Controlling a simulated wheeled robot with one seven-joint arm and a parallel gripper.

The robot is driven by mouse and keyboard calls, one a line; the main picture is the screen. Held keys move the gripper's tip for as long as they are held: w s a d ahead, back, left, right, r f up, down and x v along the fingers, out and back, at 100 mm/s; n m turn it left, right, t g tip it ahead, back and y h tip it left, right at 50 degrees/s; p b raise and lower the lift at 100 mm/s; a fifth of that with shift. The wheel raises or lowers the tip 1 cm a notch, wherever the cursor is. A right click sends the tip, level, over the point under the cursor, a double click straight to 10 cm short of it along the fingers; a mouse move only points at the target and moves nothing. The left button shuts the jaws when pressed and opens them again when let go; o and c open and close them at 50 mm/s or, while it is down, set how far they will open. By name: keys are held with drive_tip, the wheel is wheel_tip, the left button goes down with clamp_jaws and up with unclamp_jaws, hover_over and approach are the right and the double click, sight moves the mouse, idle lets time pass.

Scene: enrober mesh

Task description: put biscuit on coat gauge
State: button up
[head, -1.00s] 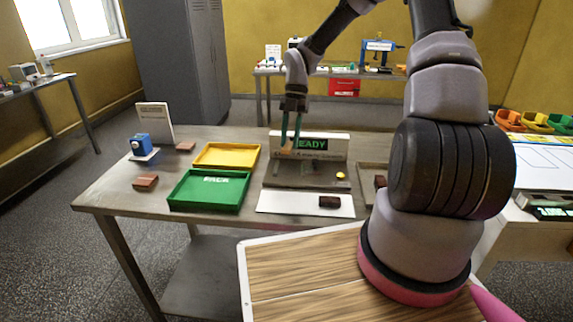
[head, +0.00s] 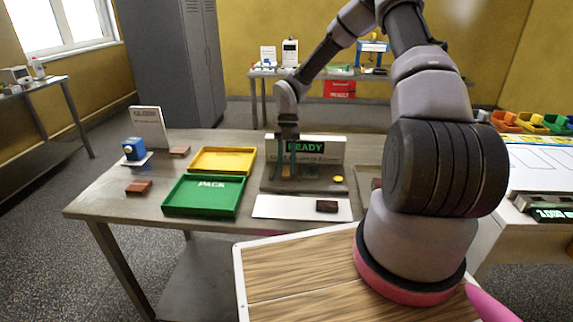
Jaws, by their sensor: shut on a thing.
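The coat gauge (head: 330,188) is a grey flat stand with a back panel whose green display reads READY, at the middle of the steel table. My gripper (head: 286,174) points down in front of the panel, over the left part of the gauge's base. Its teal fingers are shut on a small tan biscuit (head: 287,171), which is partly hidden by the fingers. The biscuit is low, close to the base; I cannot tell whether it touches. A yellow button (head: 338,179) is on the base's right side.
A dark brown piece (head: 327,207) lies on a white sheet (head: 283,207) in front of the gauge. A green PACK tray (head: 205,213) and a yellow tray (head: 222,171) stand left. Brown pieces (head: 139,187) and a blue device (head: 134,149) are further left.

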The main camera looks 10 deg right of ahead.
drive_tip(key=o, duration=0.7)
drive_tip(key=shift+r, duration=0.1)
wheel_tip(320, 180, up, 20)
drive_tip(key=d+m+t+h, duration=0.1)
drive_tip(key=d+m+t, duration=0.1)
drive_tip(key=m, duration=0.5)
drive_tip(key=s+d+r+m+t, duration=0.2)
drive_tip(key=s+r+m+t, duration=0.2)
drive_tip(key=s+r+m, duration=0.6)
drive_tip(key=s+d+r+m+t+y, duration=0.1)
drive_tip(key=s+r+m+t, duration=0.4)
drive_tip(key=m, duration=1.4)
drive_tip(key=s+r, duration=0.4)
drive_tip(key=s, duration=0.3)
drive_tip(key=shift+s+d+r+m+t+y, duration=0.2)
drive_tip(key=shift+d+r+m+t+y, duration=0.1)
drive_tip(key=shift+d+r, duration=0.1)
